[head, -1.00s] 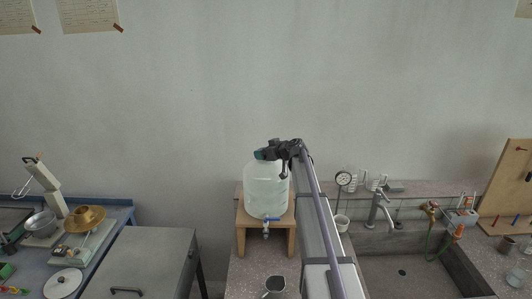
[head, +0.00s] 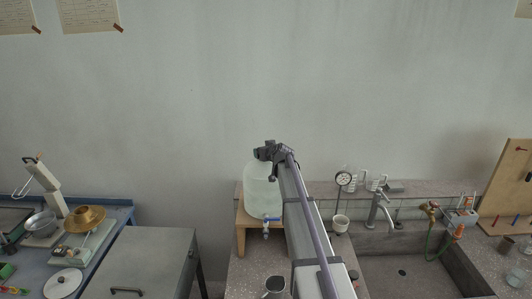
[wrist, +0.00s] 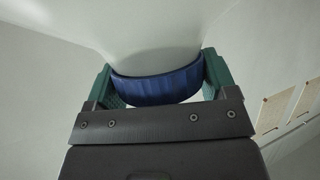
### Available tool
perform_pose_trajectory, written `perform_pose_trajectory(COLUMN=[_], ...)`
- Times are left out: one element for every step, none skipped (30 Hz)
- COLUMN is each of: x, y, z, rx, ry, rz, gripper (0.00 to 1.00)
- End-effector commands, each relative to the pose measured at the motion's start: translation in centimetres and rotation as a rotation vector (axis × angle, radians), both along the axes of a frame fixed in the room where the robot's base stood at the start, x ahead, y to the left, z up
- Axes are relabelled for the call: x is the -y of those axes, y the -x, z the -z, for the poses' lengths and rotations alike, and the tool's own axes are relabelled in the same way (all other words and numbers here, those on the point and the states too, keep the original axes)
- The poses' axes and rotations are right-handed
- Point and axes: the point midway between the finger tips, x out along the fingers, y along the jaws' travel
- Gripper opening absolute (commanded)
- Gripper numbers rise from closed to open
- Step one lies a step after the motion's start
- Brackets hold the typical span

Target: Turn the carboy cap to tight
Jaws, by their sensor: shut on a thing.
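The carboy (head: 262,190) is a translucent whitish jug standing on a wooden stand (head: 241,222), with a blue-handled tap (head: 267,221) low on its front. My gripper (head: 264,152) is at the top of the carboy in the head view, where it hides the cap. In the wrist view the blue ribbed cap (wrist: 157,85) sits between the two green fingers of my gripper (wrist: 158,80), which are shut on its sides. The pale carboy body (wrist: 150,25) shows beyond the cap. I cannot tell how tight the cap is.
A metal cup (head: 274,287) stands on the bench in front of the stand. A grey metal cabinet (head: 150,262) is at the left.

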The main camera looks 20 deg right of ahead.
Motion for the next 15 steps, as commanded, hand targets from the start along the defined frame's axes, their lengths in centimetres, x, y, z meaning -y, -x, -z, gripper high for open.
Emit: perform_pose_trajectory(x=[0.03, 0.03, 0.03, 0.03, 0.03, 0.03, 0.03, 0.03, 0.02, 0.02, 0.02, 0.02, 0.01, 0.01, 0.01], y=[0.04, 0.04, 0.04, 0.04, 0.04, 0.05, 0.05, 0.05, 0.04, 0.03, 0.03, 0.03, 0.03, 0.03, 0.02], z=[0.03, 0.03, 0.03, 0.03, 0.03, 0.03, 0.03, 0.03, 0.03, 0.03, 0.03, 0.03, 0.02, 0.02, 0.02], rx=[-0.001, -0.001, -0.001, -0.001, -0.001, -0.001, -0.001, -0.001, -0.001, -0.001, -0.001, -0.001, 0.0, -0.001, 0.0], ry=[0.0, 0.0, 0.0, 0.0, 0.0, 0.0, 0.0, 0.0, 0.0, 0.0, 0.0, 0.0, 0.0, 0.0, 0.0], rz=[0.0, 0.0, 0.0, 0.0, 0.0, 0.0, 0.0, 0.0, -0.001, -0.001, -0.001, -0.001, -0.001, -0.001, -0.001], gripper=[0.55, 0.55, 0.55, 0.55, 0.55, 0.8, 0.83, 0.86, 0.9, 0.93, 0.96, 0.99, 1.0, 1.0, 1.0])
